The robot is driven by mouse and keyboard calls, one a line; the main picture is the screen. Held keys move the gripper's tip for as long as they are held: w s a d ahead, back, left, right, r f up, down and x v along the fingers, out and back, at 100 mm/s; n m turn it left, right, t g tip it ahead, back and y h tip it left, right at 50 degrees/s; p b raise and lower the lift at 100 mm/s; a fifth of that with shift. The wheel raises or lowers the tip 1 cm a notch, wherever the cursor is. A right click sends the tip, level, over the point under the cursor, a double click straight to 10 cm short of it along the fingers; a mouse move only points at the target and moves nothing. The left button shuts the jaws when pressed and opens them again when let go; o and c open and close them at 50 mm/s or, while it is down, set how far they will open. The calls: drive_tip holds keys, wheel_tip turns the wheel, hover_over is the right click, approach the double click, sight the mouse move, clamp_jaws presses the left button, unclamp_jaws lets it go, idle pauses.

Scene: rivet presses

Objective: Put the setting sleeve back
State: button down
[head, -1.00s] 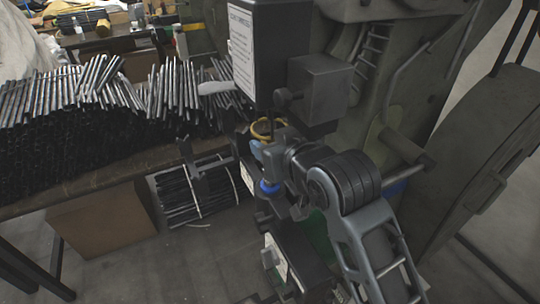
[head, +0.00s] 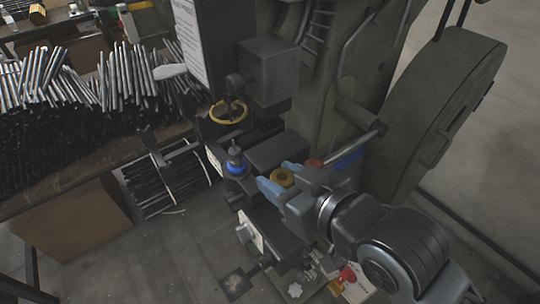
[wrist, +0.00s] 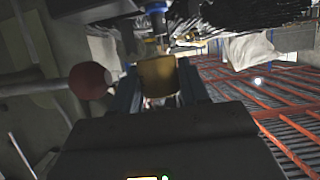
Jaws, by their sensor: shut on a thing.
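The setting sleeve seems to be the short brass-coloured cylinder (head: 281,177) between my fingertips. It also shows in the wrist view (wrist: 158,76), held clear of the surfaces around it as far as I can tell. My gripper (head: 279,179) is shut on it, to the right of the press's working post. That post is a dark pin with a blue collar (head: 236,168). The sleeve's lower end is hidden in the head view.
A lever with a red knob (head: 314,163) is close beside my gripper; the knob is large at left in the wrist view (wrist: 89,80). Small red and yellow parts (head: 346,274) lie low in front of the press. A bench piled with metal rods (head: 60,120) stands left.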

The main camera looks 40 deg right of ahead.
drive_tip(key=shift+s+p, duration=0.45)
drive_tip(key=shift+s, duration=0.6)
